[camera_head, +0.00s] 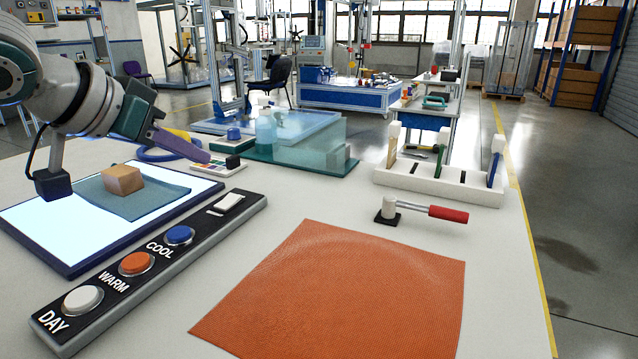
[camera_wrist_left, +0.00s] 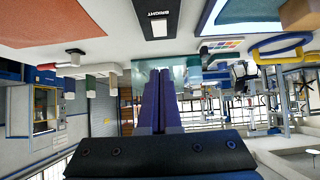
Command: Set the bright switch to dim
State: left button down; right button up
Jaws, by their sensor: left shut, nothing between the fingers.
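The switch is a white rocker (camera_head: 229,202) at the far end of a dark control panel (camera_head: 150,262) with a grey edge. It also shows at the top of the left wrist view (camera_wrist_left: 159,27), beside the label BRIGHT. My left gripper (camera_head: 207,157) has purple fingers, shut and empty. It is above the table, beyond the rocker and apart from it. In the left wrist view the fingertips (camera_wrist_left: 157,72) point toward the switch's side of the picture, with a gap between. Which way the rocker is tipped is not clear. My right gripper is not in view.
The panel also has a white DAY button (camera_head: 82,299), an orange WARM button (camera_head: 136,263) and a blue COOL button (camera_head: 179,235). A lit board (camera_head: 50,225) with a tan block (camera_head: 122,179) on cloth lies left. An orange mat (camera_head: 345,290) lies right of the panel.

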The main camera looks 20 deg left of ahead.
pick_arm(q)
jog(key=b, duration=0.1)
send_over(226, 204)
jog(key=f, duration=0.3)
jog(key=shift+s+f, duration=0.25)
notch_tip(226, 204, down, 2)
jog(key=shift+f+b, duration=0.25)
jog(key=shift+b, duration=0.15)
jog(key=shift+w+f, duration=0.1)
jog(key=shift+f, duration=0.45)
jog(key=shift+f+p, duration=0.2)
jog(key=shift+p, duration=0.25)
jog(key=shift+w, duration=0.2)
